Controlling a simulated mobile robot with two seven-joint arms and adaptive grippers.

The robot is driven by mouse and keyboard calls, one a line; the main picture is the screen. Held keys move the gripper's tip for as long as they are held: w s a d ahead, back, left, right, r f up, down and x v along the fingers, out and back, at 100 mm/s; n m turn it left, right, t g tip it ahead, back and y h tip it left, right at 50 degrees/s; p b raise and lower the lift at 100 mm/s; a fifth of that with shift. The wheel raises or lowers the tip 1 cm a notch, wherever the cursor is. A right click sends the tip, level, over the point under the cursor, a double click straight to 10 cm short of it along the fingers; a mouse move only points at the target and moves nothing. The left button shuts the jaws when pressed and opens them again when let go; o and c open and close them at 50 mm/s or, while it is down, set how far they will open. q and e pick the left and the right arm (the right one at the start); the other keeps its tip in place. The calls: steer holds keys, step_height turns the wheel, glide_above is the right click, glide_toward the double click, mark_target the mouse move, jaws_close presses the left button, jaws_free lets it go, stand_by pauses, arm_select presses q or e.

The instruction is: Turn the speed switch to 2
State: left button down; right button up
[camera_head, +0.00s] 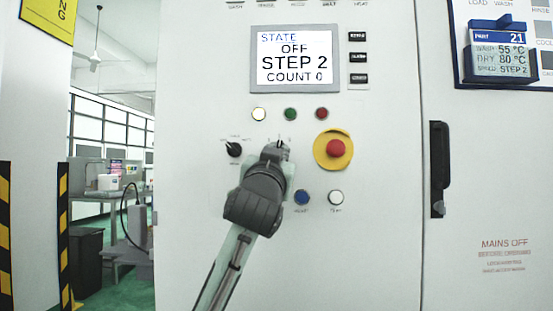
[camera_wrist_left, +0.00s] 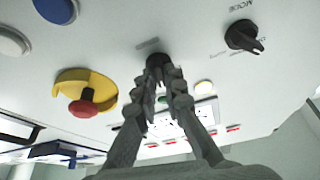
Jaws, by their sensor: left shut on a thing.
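The speed switch sits on the white cabinet front, mostly hidden behind my left gripper (camera_head: 277,150) in the head view. In the left wrist view its dark knob (camera_wrist_left: 158,62) shows between the fingertips of my left gripper (camera_wrist_left: 160,72). The gripper is shut on this knob. The display (camera_head: 295,57) reads STATE OFF, STEP 2, COUNT 0. The switch's scale marks are too small or covered to read. My right gripper is not in view.
The mode knob (camera_head: 234,149) is left of my gripper. A red emergency button on a yellow collar (camera_head: 335,148) is close on the right. Blue (camera_head: 302,197) and white (camera_head: 336,197) buttons are below. A black door handle (camera_head: 439,168) is farther right.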

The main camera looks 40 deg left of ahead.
arm_select(q)
steer(key=shift+w+n+g+y+b, duration=0.1)
steer(key=shift+n+g+y+b, duration=0.45)
steer(key=shift+n, duration=1.15)
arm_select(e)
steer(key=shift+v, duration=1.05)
arm_select(q)
steer(key=shift+y, duration=0.35)
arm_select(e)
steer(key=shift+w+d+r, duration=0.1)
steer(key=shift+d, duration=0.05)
arm_select(q)
steer(key=c, duration=1.6)
jaws_free()
steer(key=v, duration=1.2)
steer(key=shift+a, duration=0.1)
